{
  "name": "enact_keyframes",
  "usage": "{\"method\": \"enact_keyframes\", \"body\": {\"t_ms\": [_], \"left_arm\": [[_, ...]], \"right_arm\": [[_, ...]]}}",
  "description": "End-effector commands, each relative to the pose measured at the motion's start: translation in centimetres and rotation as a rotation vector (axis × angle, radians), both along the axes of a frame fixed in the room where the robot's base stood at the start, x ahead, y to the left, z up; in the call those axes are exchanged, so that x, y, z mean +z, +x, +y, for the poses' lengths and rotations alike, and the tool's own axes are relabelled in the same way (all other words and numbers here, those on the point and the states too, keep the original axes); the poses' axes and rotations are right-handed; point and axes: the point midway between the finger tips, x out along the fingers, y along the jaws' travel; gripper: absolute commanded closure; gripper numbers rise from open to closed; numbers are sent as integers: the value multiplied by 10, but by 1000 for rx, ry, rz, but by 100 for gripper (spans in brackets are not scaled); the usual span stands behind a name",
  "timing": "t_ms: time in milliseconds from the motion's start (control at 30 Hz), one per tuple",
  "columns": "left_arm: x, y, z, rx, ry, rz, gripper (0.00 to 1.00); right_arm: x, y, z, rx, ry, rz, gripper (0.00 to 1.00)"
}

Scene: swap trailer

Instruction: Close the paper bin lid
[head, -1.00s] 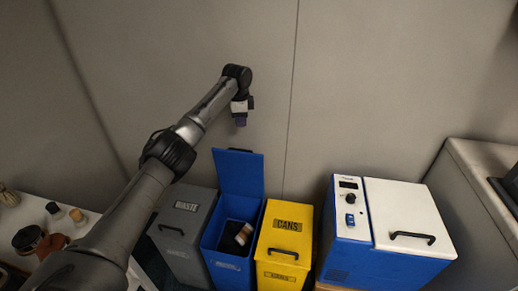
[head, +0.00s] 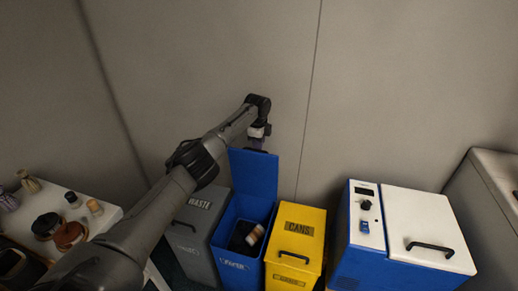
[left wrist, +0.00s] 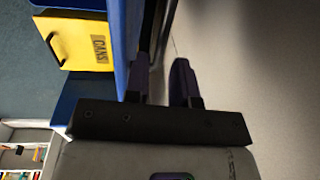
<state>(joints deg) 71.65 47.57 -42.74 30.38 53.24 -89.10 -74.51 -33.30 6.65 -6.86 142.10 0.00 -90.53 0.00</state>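The blue paper bin (head: 232,265) stands between the grey and yellow bins. Its blue lid (head: 254,178) is open and stands upright at the wall side. A dark item and a brown-and-white item (head: 254,235) show inside the bin. My left gripper (head: 257,145) is at the lid's top edge, near the wall. In the left wrist view its two fingers (left wrist: 163,82) are apart, with the blue lid (left wrist: 125,40) seen nearly edge-on close beside one finger. I cannot tell whether they touch. My right gripper is not in view.
The grey waste bin (head: 195,240) is left of the paper bin, the yellow cans bin (head: 297,240) right of it. A white table (head: 105,215) with jars is at the left. The wall (head: 400,70) is close behind.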

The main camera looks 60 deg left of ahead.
Motion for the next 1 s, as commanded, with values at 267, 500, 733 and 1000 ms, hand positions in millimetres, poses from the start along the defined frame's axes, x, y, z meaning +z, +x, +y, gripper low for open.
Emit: {"method": "enact_keyframes", "body": {"t_ms": [267, 500, 733, 1000], "left_arm": [[-27, 2, 2, 1, 0, 0, 76], [-31, 2, 3, 2, 0, -1, 76], [-31, 2, 3, 1, 1, -1, 80], [-31, 3, 3, 1, 1, -1, 100]], "right_arm": [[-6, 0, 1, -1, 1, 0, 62], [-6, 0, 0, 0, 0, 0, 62], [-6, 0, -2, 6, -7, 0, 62], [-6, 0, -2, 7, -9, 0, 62]]}}
